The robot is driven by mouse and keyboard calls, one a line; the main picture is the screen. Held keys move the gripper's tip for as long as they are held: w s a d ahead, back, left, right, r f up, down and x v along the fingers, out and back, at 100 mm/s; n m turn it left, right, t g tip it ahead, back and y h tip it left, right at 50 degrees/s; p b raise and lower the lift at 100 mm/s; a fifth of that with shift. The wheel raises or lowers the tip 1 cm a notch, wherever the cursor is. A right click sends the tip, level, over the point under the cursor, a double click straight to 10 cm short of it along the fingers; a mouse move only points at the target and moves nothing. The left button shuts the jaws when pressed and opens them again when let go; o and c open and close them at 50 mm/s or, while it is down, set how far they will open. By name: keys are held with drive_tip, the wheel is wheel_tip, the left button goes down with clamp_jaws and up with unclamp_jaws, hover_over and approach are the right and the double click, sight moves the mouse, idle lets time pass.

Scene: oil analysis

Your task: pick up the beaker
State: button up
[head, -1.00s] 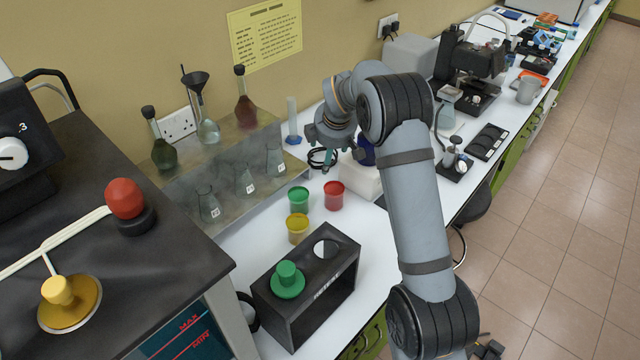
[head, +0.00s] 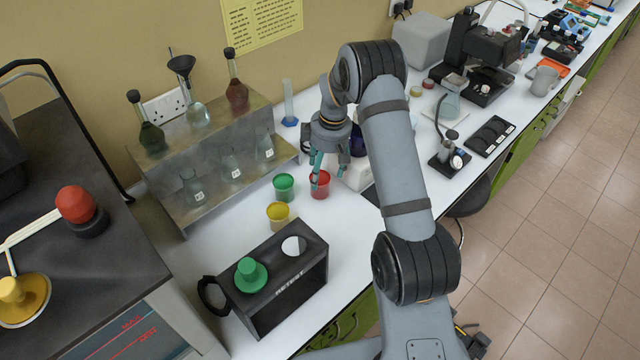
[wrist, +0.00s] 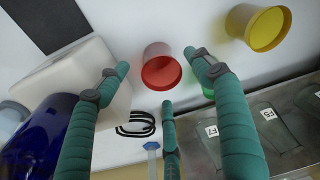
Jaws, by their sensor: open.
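Which vessel is the beaker is unclear. Small open cups stand on the white bench: a red cup (head: 320,186), a green cup (head: 284,188) and a yellow cup (head: 278,216). A grey mug-like vessel (head: 543,80) stands far right. My gripper (head: 318,172) points down just above and behind the red cup, open and empty. In the wrist view, its fingers (wrist: 160,76) are spread around the view of the red cup (wrist: 158,68), with no contact to be seen. The green cup (wrist: 208,92) is mostly hidden behind a finger; the yellow cup (wrist: 262,28) is clear.
A metal shelf (head: 212,134) with several flasks stands left of my gripper. A black stand (head: 292,318) with a green knob is in front. A white box (head: 357,177) and dark blue vessel (wrist: 38,140) are close to my gripper.

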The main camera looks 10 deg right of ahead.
sight(320, 178)
drive_tip(key=f, duration=0.1)
drive_tip(key=f+p, duration=0.1)
drive_tip(key=f, duration=0.1)
drive_tip(key=shift+w+a+f+p, duration=0.1)
drive_tip(key=shift+w+a+p, duration=0.2)
drive_tip(key=shift+a, duration=0.1)
drive_tip(key=shift+d+f, duration=0.1)
drive_tip(key=shift+f, duration=0.25)
drive_tip(key=shift+c, duration=0.5)
drive_tip(key=c, duration=1)
